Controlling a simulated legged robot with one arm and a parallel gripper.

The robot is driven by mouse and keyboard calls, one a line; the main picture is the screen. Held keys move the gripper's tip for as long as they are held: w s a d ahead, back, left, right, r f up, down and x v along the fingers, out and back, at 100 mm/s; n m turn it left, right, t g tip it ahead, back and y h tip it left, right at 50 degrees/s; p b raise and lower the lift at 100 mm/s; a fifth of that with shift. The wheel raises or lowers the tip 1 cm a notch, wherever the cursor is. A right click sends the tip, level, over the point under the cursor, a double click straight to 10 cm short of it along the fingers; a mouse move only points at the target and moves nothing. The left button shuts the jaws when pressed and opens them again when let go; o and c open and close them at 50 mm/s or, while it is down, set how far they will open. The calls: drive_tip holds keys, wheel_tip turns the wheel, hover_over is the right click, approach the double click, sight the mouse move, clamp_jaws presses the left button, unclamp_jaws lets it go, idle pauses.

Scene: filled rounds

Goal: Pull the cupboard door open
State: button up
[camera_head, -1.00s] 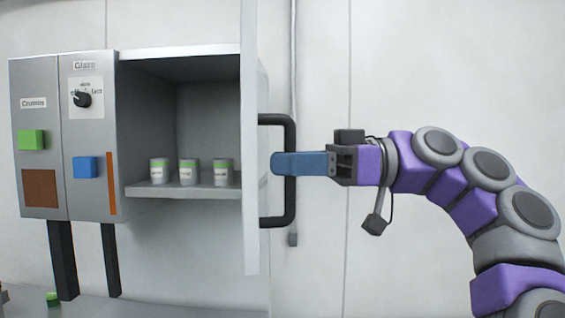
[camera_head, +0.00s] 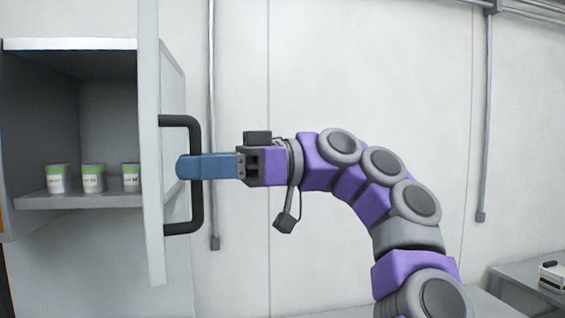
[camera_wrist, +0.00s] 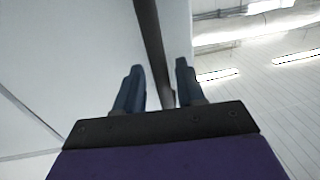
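The cupboard (camera_head: 70,44) is at the left in the head view, its inside open to sight. Its pale door (camera_head: 149,190) stands swung far out, seen nearly edge-on. A black bar handle (camera_head: 181,229) is on the door's right-hand side. My gripper (camera_head: 182,167) reaches in from the right at the handle's mid-height, with a blue finger crossing in front of the bar. In the wrist view, the handle bar (camera_wrist: 148,30) runs between the two blue fingers (camera_wrist: 159,82). The fingers stand apart, with narrow gaps seemingly showing beside the bar; contact is unclear.
Several green-and-white cans (camera_head: 93,180) stand on the cupboard's shelf (camera_head: 85,202). Pipes (camera_head: 486,110) run down the wall. A grey table (camera_head: 520,275) with a small device (camera_head: 552,275) is at the lower right.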

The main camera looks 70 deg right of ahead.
drive_tip(key=p+v, duration=1.1)
drive_tip(key=v, duration=0.6)
drive_tip(key=shift+d, duration=0.2)
idle(0.3)
